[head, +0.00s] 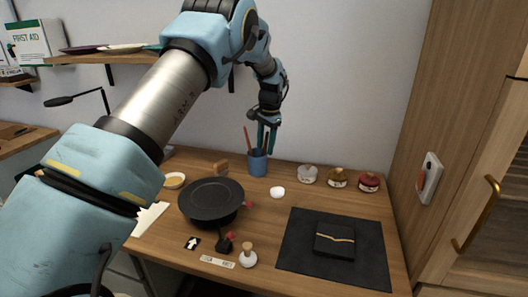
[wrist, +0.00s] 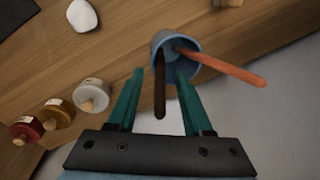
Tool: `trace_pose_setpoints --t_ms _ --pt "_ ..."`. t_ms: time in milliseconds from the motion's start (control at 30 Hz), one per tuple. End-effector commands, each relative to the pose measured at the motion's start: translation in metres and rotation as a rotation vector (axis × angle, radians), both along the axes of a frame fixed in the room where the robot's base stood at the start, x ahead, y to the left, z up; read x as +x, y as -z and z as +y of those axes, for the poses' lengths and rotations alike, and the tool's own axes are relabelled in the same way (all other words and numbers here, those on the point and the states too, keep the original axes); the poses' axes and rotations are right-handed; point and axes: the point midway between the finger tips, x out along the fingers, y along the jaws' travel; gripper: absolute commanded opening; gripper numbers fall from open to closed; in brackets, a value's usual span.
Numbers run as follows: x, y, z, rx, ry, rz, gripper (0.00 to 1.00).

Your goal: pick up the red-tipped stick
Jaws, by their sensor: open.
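A blue cup (head: 257,163) stands near the back of the wooden table and holds two sticks; it also shows in the wrist view (wrist: 196,48). One stick (wrist: 228,67) is reddish-orange along its visible length and leans out to the right in the wrist view; in the head view it leans left (head: 247,139). The other stick (wrist: 160,88) is dark brown. No separate red tip shows; the lower ends are hidden in the cup. My gripper (head: 266,138) is open above the cup. In the wrist view the dark stick appears between its green fingers (wrist: 160,74), and the reddish stick is outside them.
Three lidded jars, white (head: 308,175), brown (head: 338,178) and red (head: 369,182), stand to the right. A white egg-like object (head: 277,192) and a black lidded pan (head: 210,201) are in front. A black mat (head: 300,259) bears a dark box (head: 335,240). A wall shelf (head: 85,60) is at upper left.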

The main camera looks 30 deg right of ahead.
Motion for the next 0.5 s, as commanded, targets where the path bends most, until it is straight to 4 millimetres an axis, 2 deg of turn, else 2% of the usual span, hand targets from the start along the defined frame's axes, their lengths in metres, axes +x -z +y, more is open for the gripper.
trace_pose_setpoints --t_ms 133,500 --pt "0.0001 0.0001 0.0001 0.0 0.0 0.0 0.48" --pt "0.0001 -0.0003 0.0001 0.0 -0.001 0.0 0.06"
